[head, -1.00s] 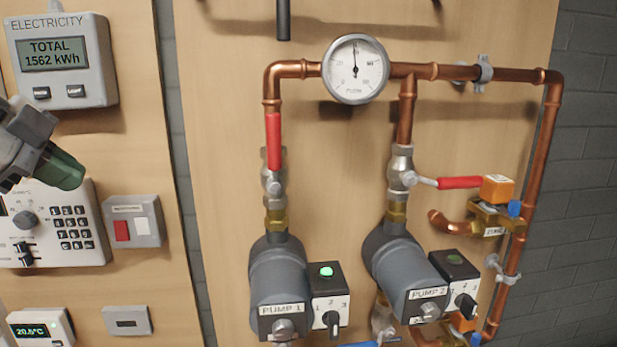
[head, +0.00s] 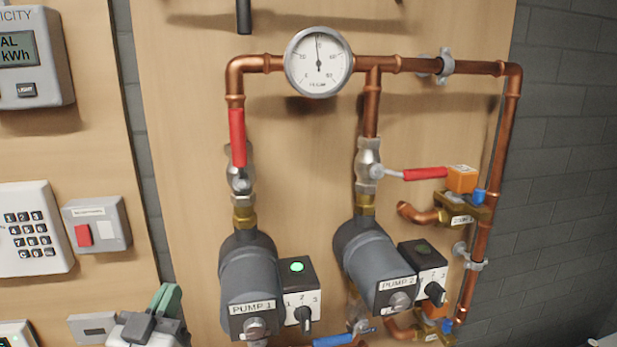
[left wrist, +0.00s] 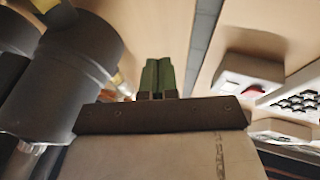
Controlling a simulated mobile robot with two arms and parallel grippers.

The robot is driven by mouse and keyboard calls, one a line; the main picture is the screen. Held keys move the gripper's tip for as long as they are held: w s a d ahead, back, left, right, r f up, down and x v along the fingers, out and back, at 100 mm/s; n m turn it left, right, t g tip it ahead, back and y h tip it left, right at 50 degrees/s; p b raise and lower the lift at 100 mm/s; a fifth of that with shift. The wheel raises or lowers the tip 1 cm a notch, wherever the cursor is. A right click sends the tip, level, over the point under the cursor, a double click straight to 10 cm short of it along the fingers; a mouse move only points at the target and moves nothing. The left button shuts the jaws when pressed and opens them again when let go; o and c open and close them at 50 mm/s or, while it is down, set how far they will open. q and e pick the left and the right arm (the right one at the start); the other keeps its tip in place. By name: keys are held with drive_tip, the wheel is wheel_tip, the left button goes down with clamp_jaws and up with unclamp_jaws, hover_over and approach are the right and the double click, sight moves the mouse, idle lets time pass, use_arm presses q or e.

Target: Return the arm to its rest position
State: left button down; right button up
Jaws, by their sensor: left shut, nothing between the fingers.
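My left gripper (head: 167,297) is at the bottom left of the head view, in front of the board and left of pump 1 (head: 252,275). Its green fingers are together with nothing between them; they also show in the left wrist view (left wrist: 157,77). It looks apart from the pump and the small panels. My right gripper is in neither view.
Pump 2 (head: 378,262) stands right of pump 1, under copper pipes and a round gauge (head: 318,62). A red valve handle (head: 237,137) is upright above pump 1; another red handle (head: 425,174) lies level. A red-and-white switch box (head: 97,225) and keypad (head: 33,230) are left.

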use_arm(q)
drive_tip(key=s+a+f+n+g+y, duration=0.15)
drive_tip(key=s+f+g, duration=0.3)
drive_tip(key=f, duration=0.45)
drive_tip(key=s+f+n+g+y, duration=0.1)
drive_tip(key=s+f+g+y, duration=0.3)
drive_tip(key=f, duration=0.5)
drive_tip(key=s+d+f+m+g+h, duration=0.1)
drive_tip(key=s+f+g+h, duration=0.1)
drive_tip(key=s+f+g, duration=0.45)
drive_tip(key=s+d+f+m+g+h, duration=0.1)
drive_tip(key=s+d+f+m+g, duration=0.2)
drive_tip(key=s, duration=0.7)
wheel_tip(320, 180, down, 29)
drive_tip(key=a+g+b, duration=0.1)
drive_tip(key=b, duration=0.2)
drive_tip(key=s+a+f+g+b, duration=0.1)
drive_tip(key=s+a+f, duration=0.2)
drive_tip(key=s+f, duration=1.4)
drive_tip(key=shift+a+f+n+g+b, duration=0.2)
drive_tip(key=shift+f+n+g+b, duration=0.15)
drive_tip(key=shift+f, duration=0.2)
drive_tip(key=shift+s, duration=0.1)
